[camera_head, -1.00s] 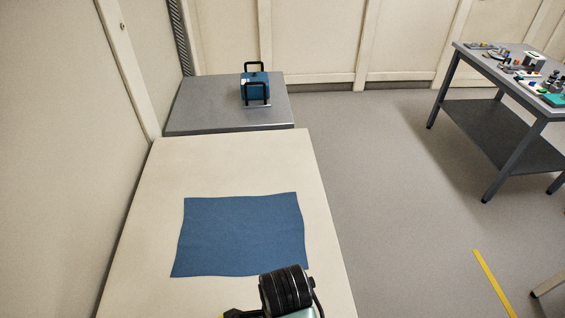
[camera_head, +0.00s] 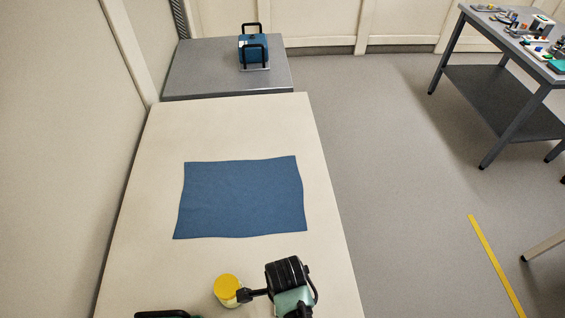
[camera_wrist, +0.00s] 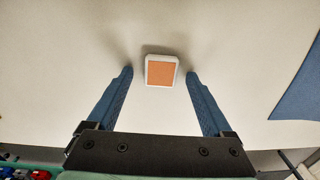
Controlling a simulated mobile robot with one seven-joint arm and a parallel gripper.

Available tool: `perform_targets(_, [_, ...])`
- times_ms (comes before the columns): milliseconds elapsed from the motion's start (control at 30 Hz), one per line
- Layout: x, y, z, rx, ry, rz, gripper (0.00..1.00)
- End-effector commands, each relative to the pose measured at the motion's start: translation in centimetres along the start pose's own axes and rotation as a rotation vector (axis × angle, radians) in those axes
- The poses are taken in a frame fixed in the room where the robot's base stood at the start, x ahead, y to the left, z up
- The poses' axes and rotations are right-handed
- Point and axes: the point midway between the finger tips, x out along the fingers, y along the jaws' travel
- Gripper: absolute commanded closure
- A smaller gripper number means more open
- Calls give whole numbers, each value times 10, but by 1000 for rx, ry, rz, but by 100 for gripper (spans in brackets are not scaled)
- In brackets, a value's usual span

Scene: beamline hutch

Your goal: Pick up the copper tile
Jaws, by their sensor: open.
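The copper tile (camera_wrist: 161,73) shows in the wrist view as an orange-brown square with a pale white rim or base. It lies flat on the cream tabletop. My gripper (camera_wrist: 160,76) is open, with one blue finger on each side of the tile's image. A gap shows between each fingertip and the tile, and nothing is held. How high the fingers are above the table is hard to tell. In the head view the tile is not visible; part of my arm (camera_head: 288,278) shows at the bottom.
A blue mat (camera_head: 242,198) lies on the cream table (camera_head: 235,125). A yellow-topped jar (camera_head: 228,288) stands near my arm. Behind is a grey table (camera_head: 205,70) with a blue handled box (camera_head: 253,50). A cluttered workbench (camera_head: 505,40) stands right, across open floor.

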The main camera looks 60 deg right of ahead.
Motion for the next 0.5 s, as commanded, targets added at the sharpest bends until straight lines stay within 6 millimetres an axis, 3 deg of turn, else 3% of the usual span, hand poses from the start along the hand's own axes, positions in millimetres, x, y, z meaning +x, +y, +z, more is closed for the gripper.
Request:
perform_targets(133, [0, 0, 0, 0, 0, -1, 19])
perform_targets(500, [-1, 0, 0, 0, 0, -1, 85])
